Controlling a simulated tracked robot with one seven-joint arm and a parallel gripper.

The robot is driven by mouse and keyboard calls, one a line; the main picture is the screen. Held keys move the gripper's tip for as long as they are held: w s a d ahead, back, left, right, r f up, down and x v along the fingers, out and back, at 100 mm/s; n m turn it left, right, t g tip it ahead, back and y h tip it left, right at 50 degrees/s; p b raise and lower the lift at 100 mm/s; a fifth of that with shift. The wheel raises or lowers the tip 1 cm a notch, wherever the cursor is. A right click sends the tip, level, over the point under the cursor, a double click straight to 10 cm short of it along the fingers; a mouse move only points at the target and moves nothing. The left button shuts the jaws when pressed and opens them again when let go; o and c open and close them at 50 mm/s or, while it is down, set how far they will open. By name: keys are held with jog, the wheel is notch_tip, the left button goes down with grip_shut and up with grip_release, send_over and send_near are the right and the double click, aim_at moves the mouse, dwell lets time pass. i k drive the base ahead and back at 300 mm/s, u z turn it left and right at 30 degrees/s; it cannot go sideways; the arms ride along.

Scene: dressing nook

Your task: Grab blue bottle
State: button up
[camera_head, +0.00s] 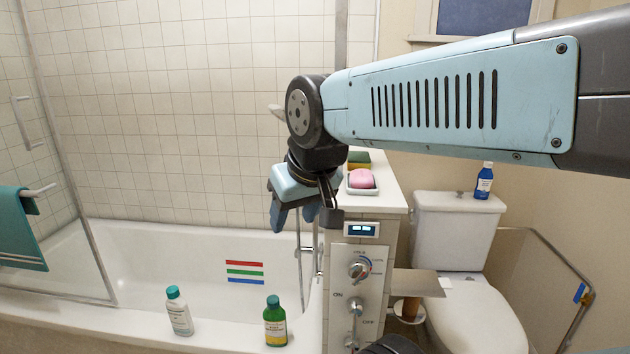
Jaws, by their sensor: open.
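The blue bottle (484,182) has a white cap and a label. It stands upright on the lid of the toilet tank (437,200) at the right. My gripper (292,222) hangs from the end of my arm, pointing down, left of the counter and in front of the tub wall. It is open, and nothing shows between its fingers. The gripper is well to the left of the blue bottle and apart from it. My arm crosses the upper right of the view, above the bottle, and does not hide it.
A white bottle (179,311) and a green bottle (275,322) stand on the tub's front rim. A pink soap (361,178) and a green-yellow sponge (359,159) are on the counter (392,190). A control panel (360,285) faces front. The toilet (470,318) is at the right.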

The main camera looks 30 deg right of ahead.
aim_at(486, 176)
jog(key=u, duration=1.5)
jog(key=i, duration=0.1)
jog(key=z, duration=3.5)
jog(key=k, duration=0.9)
jog(key=z, duration=0.1)
jog(key=i, duration=0.85)
